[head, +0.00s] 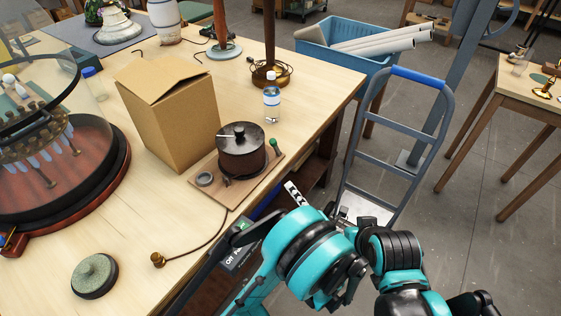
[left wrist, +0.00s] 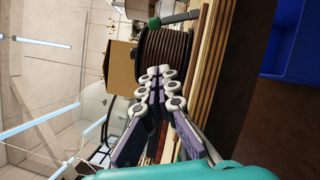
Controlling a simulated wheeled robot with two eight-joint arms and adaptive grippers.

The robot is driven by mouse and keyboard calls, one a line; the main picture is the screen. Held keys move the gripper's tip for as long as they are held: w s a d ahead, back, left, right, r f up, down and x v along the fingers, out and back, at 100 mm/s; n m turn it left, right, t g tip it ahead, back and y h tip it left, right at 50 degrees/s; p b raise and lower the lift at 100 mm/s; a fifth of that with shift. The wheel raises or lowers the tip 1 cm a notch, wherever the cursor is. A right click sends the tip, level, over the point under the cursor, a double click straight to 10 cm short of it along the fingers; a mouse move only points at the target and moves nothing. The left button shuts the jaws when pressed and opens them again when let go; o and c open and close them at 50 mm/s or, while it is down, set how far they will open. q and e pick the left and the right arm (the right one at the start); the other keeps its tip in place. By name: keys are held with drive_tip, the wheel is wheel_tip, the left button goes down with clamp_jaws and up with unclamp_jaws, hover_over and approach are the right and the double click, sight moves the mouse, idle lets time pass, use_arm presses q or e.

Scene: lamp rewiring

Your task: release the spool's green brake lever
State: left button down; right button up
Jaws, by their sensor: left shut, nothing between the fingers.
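The spool (head: 241,152) is a dark drum with a lid and a small handle, standing on a wooden board (head: 232,190) near the table's right edge. Its green brake lever (head: 273,144) stands upright at the board's right side. In the left wrist view the spool (left wrist: 163,58) shows sideways, wound with dark brown cord, with the green lever (left wrist: 178,19) beyond the fingertips. My left gripper (head: 289,187) is just off the table edge, nearer than the lever and apart from it. In the left wrist view its fingers (left wrist: 158,72) are together and empty. My right gripper is not in view.
A cardboard box (head: 168,115) stands left of the spool, and a small bottle (head: 272,103) stands behind it. A cord runs from the board to a brass end (head: 158,260). A glass dome (head: 45,130) fills the left. A hand truck (head: 398,145) stands right of the table.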

sight(276, 148)
use_arm(q)
drive_tip(key=p+x, duration=0.1)
drive_tip(key=x, duration=0.3)
drive_tip(key=d+p+x, duration=0.1)
drive_tip(key=x, duration=0.3)
drive_tip(key=w+p+x, duration=0.1)
drive_tip(key=x, duration=0.3)
drive_tip(key=shift+d+r+p, duration=0.35)
drive_tip(key=shift+p, duration=0.05)
drive_tip(key=shift+w+d+r, duration=0.1)
drive_tip(key=shift+w+r, duration=0.1)
drive_tip(key=shift+w, duration=0.25)
drive_tip(key=shift+w, duration=0.1)
